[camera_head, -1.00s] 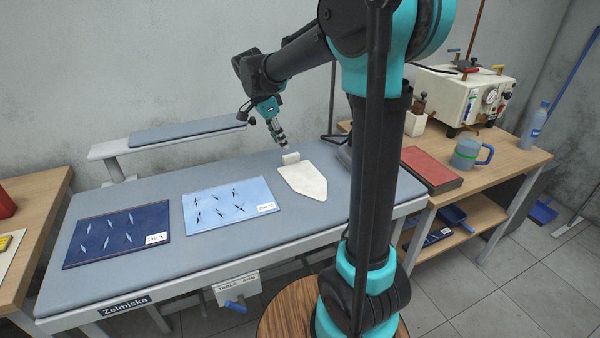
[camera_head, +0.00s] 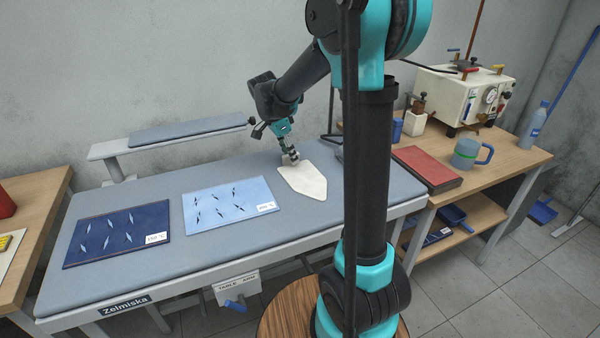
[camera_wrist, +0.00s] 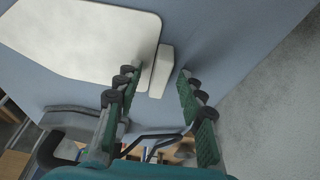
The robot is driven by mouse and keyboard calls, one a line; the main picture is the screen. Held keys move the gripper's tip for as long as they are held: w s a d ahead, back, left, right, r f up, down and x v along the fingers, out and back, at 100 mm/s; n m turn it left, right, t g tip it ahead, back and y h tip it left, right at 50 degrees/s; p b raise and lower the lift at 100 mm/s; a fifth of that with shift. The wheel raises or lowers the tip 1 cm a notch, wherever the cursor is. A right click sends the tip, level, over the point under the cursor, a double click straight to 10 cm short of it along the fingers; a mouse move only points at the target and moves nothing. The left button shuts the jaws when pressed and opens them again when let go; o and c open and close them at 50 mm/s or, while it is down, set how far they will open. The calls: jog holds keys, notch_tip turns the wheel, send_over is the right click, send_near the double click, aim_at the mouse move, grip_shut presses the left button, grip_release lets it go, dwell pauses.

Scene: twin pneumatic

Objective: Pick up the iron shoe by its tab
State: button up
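The iron shoe is a white, flat, pointed plate (camera_head: 304,180) lying on the grey-blue ironing table. Its tab is a small white upright block at its back end; it shows in the wrist view (camera_wrist: 162,70) beside the plate's edge. My gripper (camera_head: 291,158) is right at the tab in the head view and partly hides it. In the wrist view my gripper (camera_wrist: 157,82) is open. Its two green-padded fingers stand on either side of the tab, with a gap visible on the right side. I cannot tell whether the left finger touches the tab.
A light blue cloth (camera_head: 231,204) and a dark blue cloth (camera_head: 116,234) lie on the table (camera_head: 175,270) to the left. A padded sleeve arm (camera_head: 185,130) rises behind.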

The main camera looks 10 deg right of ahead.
grip_shut()
